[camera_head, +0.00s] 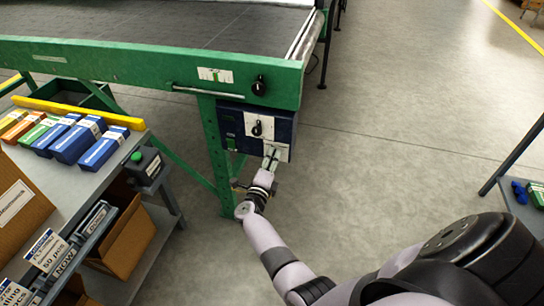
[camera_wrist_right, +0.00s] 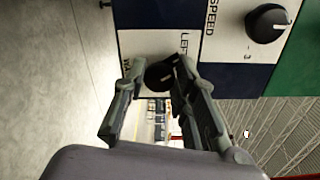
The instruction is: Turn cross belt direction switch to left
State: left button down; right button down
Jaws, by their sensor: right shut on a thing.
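The cross belt direction switch is a round black knob (camera_wrist_right: 160,74) on a white panel with the letters "LEFT" beside it in the right wrist view. The panel is on a dark blue control box (camera_head: 285,125) under the green conveyor frame. My right gripper (camera_head: 272,150) reaches the lower part of this box and hides the switch in the head view. In the right wrist view its fingers (camera_wrist_right: 156,68) stand on either side of the knob, shut on it. The way the knob points is hard to make out. My left gripper is not in view.
A second black knob (camera_wrist_right: 267,23), marked "SPEED", sits near the switch. Another black knob (camera_head: 259,86) is on the green conveyor frame (camera_head: 150,65). A grey table (camera_head: 75,185) with several coloured boxes stands at the left. The floor (camera_head: 400,120) at the right is clear.

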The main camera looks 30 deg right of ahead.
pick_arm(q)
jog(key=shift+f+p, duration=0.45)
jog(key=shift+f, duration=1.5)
pick_arm(e)
jog(key=shift+f+n, duration=0.1)
jog(key=shift+n, duration=1.3)
jog(key=c, duration=1.3)
grip_release()
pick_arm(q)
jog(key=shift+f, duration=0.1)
